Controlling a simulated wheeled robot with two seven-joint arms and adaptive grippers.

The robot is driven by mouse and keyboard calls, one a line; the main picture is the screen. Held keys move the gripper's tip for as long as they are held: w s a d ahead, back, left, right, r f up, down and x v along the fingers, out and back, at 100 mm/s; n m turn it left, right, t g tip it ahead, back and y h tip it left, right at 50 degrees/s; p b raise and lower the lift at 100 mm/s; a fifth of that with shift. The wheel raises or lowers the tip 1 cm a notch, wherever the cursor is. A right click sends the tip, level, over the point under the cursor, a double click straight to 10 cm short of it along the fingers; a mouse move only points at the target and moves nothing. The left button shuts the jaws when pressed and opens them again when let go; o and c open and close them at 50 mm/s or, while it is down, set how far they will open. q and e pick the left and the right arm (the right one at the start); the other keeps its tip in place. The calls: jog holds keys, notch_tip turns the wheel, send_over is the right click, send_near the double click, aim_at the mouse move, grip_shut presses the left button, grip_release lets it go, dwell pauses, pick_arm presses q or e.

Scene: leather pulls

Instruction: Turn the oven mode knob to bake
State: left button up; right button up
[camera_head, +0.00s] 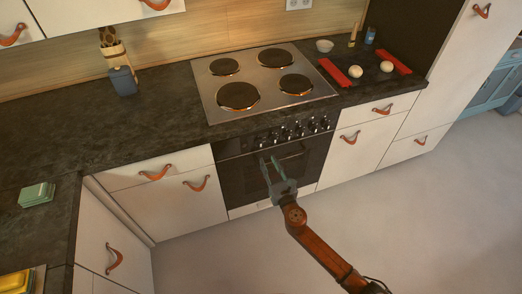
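The oven (240,182) is a black built-in unit under the counter, below a steel cooktop. A row of several dark knobs (298,130) with light trim runs along its front panel; which one is the mode knob and where each points are too small to tell. My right gripper (269,164) is in front of the oven door, just below the left part of the knob row. Its two grey fingers are spread apart with nothing visible between them. Whether it touches the oven cannot be told. My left gripper is not in view.
The cooktop (206,84) has several dark hotplates. Right of it lie a red-handled tray (368,78) with pale round items, and a small bowl (324,45). White drawers with leather pulls (155,173) flank the oven. The floor (420,220) in front is clear.

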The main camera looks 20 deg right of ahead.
aim_at(261, 146)
jog(key=w, duration=0.2)
jog(key=w+b, duration=0.1)
jog(key=w, duration=0.3)
jog(key=shift+w+a+r+b, duration=0.2)
jog(key=shift+w+a+b, duration=0.05)
jog(key=shift+w+b, duration=0.1)
jog(key=shift+w+r, duration=0.1)
jog(key=shift+w, duration=0.45)
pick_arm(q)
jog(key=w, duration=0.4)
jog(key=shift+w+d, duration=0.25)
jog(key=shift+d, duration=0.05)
pick_arm(e)
jog(key=shift+c, duration=0.7)
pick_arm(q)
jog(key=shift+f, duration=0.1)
pick_arm(e)
grip_shut()
